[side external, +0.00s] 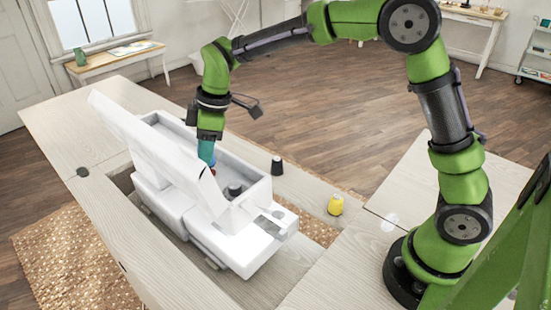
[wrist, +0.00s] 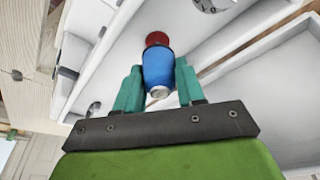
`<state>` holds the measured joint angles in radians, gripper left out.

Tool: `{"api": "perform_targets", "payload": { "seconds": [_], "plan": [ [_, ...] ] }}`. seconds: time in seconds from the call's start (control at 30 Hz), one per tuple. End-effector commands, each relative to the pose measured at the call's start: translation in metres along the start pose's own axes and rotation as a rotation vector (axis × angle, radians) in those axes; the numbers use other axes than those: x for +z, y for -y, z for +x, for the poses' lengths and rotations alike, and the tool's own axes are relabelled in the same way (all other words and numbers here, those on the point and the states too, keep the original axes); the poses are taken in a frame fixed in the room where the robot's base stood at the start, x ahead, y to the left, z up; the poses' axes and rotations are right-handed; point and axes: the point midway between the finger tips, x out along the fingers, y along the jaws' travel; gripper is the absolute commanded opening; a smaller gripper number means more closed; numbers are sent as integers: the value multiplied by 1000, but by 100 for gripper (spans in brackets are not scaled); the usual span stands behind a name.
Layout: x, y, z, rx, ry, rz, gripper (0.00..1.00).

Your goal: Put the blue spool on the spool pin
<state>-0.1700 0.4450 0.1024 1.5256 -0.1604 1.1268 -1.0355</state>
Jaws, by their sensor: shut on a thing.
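My gripper (wrist: 158,88) is shut on the blue spool (wrist: 158,67), with a teal finger on each side of it. A round red piece (wrist: 157,39) shows at the spool's far end; I cannot tell whether they touch. In the side view my gripper (side external: 207,153) points down inside the white sewing machine (side external: 255,243), behind its raised lid (side external: 150,140). Only a sliver of the blue spool shows there, at the fingertips. I cannot make out the spool pin in either view. A black spool-like piece (side external: 235,188) stands inside the machine, right of my gripper.
A black spool (side external: 277,165) and a yellow spool (side external: 335,204) stand on the pale wooden cabinet top (side external: 300,187), right of the machine. The raised lid and the machine's white walls stand close around my gripper. The tabletop near the yellow spool has free room.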

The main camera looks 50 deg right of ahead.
Motion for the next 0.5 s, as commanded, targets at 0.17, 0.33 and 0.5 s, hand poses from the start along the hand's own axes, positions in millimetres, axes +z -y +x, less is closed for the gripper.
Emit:
{"api": "perform_targets", "payload": {
  "seconds": [0.17, 0.33, 0.5],
  "plan": [
    [1, 0, 2, 0, 0, 0, 10],
    [2, 0, 7, -1, 0, 0, 10],
    [3, 0, 11, 0, 0, 0, 10]
  ]
}}
